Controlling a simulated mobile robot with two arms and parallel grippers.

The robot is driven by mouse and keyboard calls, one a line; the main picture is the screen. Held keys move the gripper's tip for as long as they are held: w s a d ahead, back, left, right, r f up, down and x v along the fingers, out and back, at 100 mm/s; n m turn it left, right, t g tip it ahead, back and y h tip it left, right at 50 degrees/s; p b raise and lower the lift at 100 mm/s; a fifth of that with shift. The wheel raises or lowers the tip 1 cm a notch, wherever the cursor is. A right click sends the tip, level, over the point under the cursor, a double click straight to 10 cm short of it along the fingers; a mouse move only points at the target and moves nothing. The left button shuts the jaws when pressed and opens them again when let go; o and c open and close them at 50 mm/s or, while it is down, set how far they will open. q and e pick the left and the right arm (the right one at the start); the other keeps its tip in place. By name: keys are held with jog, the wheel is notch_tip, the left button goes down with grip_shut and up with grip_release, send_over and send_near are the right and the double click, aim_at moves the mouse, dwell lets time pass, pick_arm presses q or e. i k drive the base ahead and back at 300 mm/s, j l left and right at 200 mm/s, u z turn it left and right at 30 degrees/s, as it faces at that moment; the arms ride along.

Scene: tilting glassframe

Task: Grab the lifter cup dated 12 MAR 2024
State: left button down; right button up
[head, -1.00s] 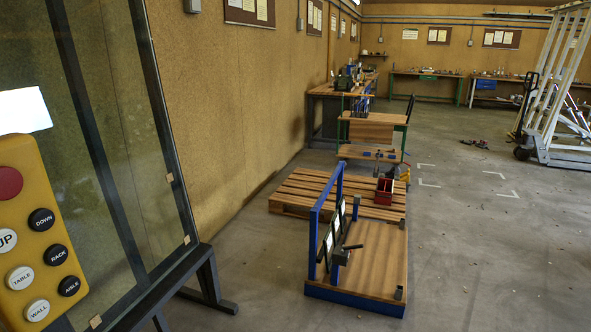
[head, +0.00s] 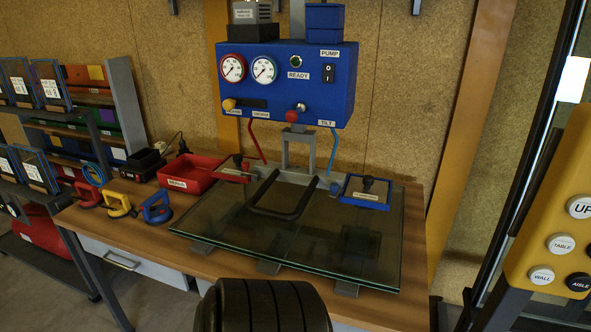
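Three cup-like tools with loop handles stand at the left end of the workbench: a red one (head: 88,194), a yellow one (head: 117,205) and a blue one (head: 156,208). They look like lifter cups. I cannot read a date on any of them. Neither of my grippers is in view.
A glass sheet (head: 300,235) on the wooden workbench (head: 140,243) lies under a blue control box (head: 285,80) with gauges. A red tray (head: 190,175) sits behind the cups. A rack (head: 128,105) stands left, a yellow button panel (head: 556,215) right. A black ribbed cylinder (head: 262,308) blocks the bottom middle.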

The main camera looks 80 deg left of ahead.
aim_at(367, 187)
jog(key=u, duration=1.95)
jog(key=i+j+u, duration=0.2)
jog(key=j, duration=0.15)
jog(key=k, duration=0.1)
